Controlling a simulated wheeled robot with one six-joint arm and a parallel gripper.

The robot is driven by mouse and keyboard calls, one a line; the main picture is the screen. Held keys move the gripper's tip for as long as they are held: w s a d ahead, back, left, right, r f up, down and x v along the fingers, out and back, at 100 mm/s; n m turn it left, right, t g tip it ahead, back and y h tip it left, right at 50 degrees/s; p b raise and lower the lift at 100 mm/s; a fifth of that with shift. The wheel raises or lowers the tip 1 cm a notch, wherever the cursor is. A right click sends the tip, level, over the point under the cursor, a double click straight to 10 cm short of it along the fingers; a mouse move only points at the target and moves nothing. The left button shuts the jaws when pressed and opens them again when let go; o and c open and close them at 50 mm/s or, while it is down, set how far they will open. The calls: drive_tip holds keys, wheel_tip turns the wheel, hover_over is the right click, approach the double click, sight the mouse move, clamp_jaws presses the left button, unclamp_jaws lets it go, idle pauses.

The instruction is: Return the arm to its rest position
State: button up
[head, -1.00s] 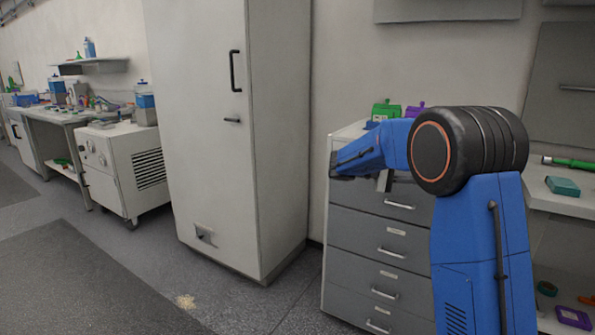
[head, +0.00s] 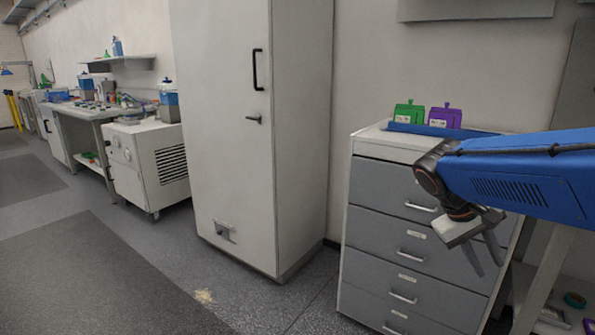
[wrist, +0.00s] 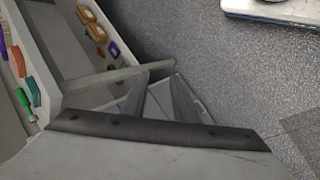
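My arm, in blue and black, enters the head view from the right edge. My gripper (head: 487,267) hangs from its end, tilted downward, in front of the grey drawer unit (head: 346,255). Its two grey fingers stand apart with nothing between them. In the wrist view, my gripper (wrist: 163,80) also shows its fingers apart and empty, over the grey floor. No held object is visible.
Green (head: 408,112) and purple (head: 445,116) boxes stand on the drawer unit. A tall white cabinet (head: 228,130) stands left of it. The wrist view shows shelving with small coloured items (wrist: 97,32) at left. Open floor (head: 150,265) lies front left.

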drive_tip(key=s+a+f+t+y, duration=0.5)
drive_tip(key=s+a+f, duration=0.3)
drive_tip(key=s+a, duration=0.3)
drive_tip(key=shift+s+a+f+y, duration=0.15)
drive_tip(key=shift+s+a+y, duration=0.25)
drive_tip(key=shift+s+y, duration=0.65)
drive_tip(key=shift+s+h, duration=0.2)
drive_tip(key=shift+h, duration=0.05)
